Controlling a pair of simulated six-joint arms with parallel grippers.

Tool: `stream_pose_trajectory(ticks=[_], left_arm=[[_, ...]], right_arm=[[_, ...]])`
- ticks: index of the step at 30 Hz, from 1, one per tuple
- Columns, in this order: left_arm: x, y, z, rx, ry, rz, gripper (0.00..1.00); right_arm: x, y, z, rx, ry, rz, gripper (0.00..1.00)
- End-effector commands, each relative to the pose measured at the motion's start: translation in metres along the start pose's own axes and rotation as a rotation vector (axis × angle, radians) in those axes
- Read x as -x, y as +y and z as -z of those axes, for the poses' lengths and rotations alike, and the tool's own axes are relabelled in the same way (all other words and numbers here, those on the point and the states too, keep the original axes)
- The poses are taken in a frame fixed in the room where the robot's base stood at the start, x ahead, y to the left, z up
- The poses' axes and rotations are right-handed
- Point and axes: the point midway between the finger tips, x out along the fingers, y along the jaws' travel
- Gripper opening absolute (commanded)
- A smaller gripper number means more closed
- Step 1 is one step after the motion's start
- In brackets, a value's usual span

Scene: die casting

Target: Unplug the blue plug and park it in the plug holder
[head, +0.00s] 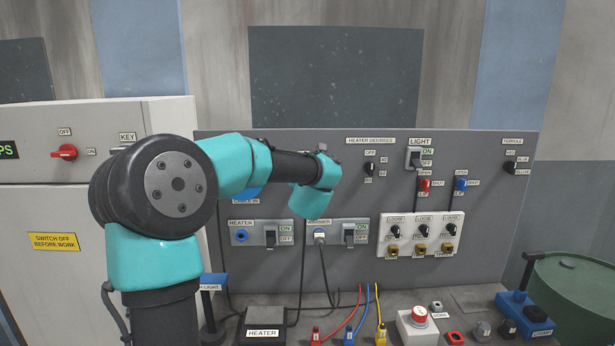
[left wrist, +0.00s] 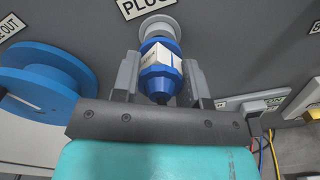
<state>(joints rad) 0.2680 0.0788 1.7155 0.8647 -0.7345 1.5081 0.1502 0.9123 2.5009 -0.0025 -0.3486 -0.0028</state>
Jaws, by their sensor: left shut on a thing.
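In the left wrist view the blue plug (left wrist: 160,80), with a white label on its side, is between the two fingers of my left gripper (left wrist: 160,62), which is shut on it. The plug's far end meets a pale round fitting (left wrist: 157,25) on the grey panel, under a partly cut-off sign starting "PLUG". I cannot tell how deep it sits there. In the head view my left arm reaches across the panel (head: 340,170); its fingers and the plug are hidden behind the arm. The blue heater socket (head: 240,236) shows no plug in it. My right gripper is not in view.
A blue disc (left wrist: 45,80) stands out from the panel left of my gripper in the left wrist view. A grey plug with a cable sits in another socket (head: 319,238). Coloured cables, a red button box (head: 417,322) and a heater box (head: 263,325) are on the bench.

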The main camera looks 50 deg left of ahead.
Motion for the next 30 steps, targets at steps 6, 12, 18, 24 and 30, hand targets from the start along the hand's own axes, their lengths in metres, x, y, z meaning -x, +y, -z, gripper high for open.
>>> stream_pose_trajectory(ticks=[6,12,18,24,30], left_arm=[[-0.005,0.000,0.000,0.000,0.000,-0.001,0.12],[-0.009,0.000,0.000,-0.001,0.000,0.000,0.12],[-0.012,0.000,0.000,-0.001,0.000,0.000,0.12],[-0.016,0.000,0.000,0.000,0.000,0.000,0.12],[-0.020,0.000,0.000,0.000,0.000,0.000,0.12]], right_arm=[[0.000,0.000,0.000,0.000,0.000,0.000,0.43],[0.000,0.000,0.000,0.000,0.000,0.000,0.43],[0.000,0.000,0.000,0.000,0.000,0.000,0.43],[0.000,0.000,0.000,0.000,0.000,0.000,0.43],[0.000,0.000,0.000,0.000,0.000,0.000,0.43]])
